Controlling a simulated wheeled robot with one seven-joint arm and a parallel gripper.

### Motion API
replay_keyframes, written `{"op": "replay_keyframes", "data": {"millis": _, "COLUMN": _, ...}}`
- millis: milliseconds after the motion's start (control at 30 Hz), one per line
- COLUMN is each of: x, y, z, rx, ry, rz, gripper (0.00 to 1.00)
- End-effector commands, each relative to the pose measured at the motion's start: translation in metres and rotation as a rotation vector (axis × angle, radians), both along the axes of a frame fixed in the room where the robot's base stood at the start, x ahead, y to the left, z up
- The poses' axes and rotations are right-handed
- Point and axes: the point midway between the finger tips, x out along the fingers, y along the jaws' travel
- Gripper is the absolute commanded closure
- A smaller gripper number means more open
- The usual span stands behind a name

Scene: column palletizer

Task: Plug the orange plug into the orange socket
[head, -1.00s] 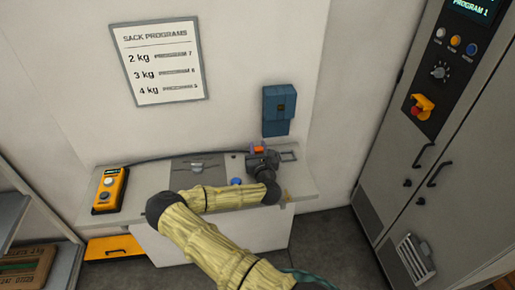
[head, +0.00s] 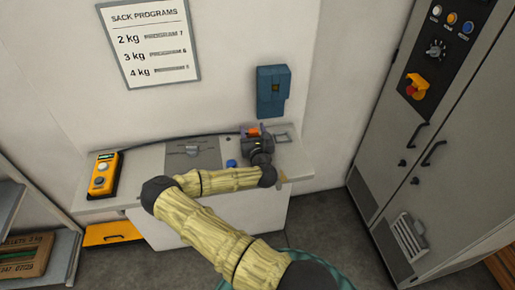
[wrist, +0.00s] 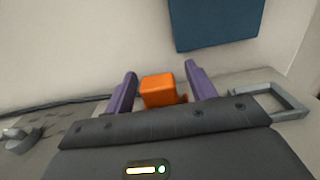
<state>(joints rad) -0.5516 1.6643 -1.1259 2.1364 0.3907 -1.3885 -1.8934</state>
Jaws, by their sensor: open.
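An orange block (head: 254,131), which looks like the orange plug, is at the back of the grey bench. In the wrist view the orange block (wrist: 158,90) sits between the two purple fingers of my gripper (wrist: 160,70). The fingers stand apart, with a visible gap on each side of the block. My gripper (head: 256,138) is open over the bench, below the blue wall box. The block's underside is hidden by the gripper body. I cannot make out an orange socket separately.
A blue box (head: 272,92) hangs on the wall just above. A grey bracket frame (wrist: 285,103) is right of the gripper. A yellow button box (head: 103,174) with a dark cable is at the bench's left. A grey cabinet (head: 435,130) stands at right.

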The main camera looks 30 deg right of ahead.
Motion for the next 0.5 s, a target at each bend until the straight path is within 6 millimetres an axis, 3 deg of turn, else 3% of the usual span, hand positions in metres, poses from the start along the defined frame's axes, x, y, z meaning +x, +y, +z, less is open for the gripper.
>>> {"op": "replay_keyframes", "data": {"millis": 500, "x": -0.074, "y": 0.021, "z": -0.003, "rx": -0.002, "ry": 0.002, "rz": -0.002, "gripper": 0.44}}
